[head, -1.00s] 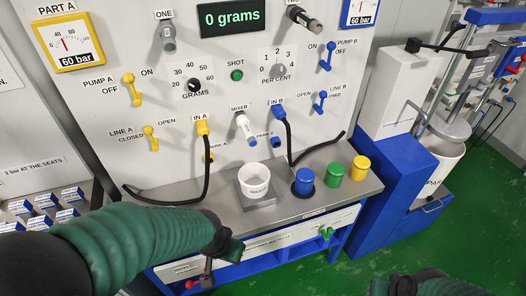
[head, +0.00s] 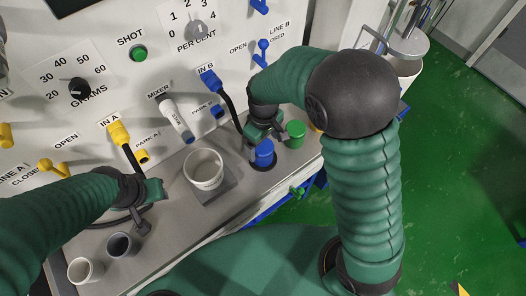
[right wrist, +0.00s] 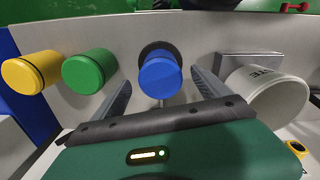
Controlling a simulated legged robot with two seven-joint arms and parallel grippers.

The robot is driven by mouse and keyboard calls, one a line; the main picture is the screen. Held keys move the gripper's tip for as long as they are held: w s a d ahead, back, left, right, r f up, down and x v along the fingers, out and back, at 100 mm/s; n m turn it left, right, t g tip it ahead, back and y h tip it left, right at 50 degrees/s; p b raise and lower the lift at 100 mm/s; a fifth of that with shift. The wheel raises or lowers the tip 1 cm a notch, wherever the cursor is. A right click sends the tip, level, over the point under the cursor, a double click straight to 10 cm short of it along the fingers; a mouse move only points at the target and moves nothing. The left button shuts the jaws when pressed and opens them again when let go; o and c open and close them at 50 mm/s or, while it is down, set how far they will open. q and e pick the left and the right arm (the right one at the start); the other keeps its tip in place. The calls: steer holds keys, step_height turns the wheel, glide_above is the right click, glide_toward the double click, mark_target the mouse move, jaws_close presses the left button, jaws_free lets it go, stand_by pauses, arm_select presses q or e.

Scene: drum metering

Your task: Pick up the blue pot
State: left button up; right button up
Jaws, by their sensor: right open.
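The blue pot (head: 264,153) stands upright on the grey bench, to the right of the white cup, in the head view. In the right wrist view the blue pot (right wrist: 161,78) lies ahead, between the two fingers. My right gripper (head: 262,128) is just above and behind the pot. In the wrist view my right gripper (right wrist: 160,98) is open and empty, with a finger on either side of the pot's line. I cannot tell whether they touch it. My left gripper (head: 146,205) is over the left part of the bench; its jaws are too unclear to judge.
The green pot (head: 295,134) stands right beside the blue pot; the yellow pot (right wrist: 30,72) is beyond it. A white cup (head: 203,168) sits on a square plate left of the blue pot. Two small cups (head: 85,269) stand at the front left. The panel rises behind.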

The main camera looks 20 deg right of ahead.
steer(key=f, duration=0.7)
steer(key=shift+w+a, duration=0.15)
steer(key=shift+a, duration=0.15)
steer(key=shift+d, duration=0.35)
steer(key=c, duration=0.7)
steer(key=shift+a, duration=0.2)
steer(key=c, duration=1)
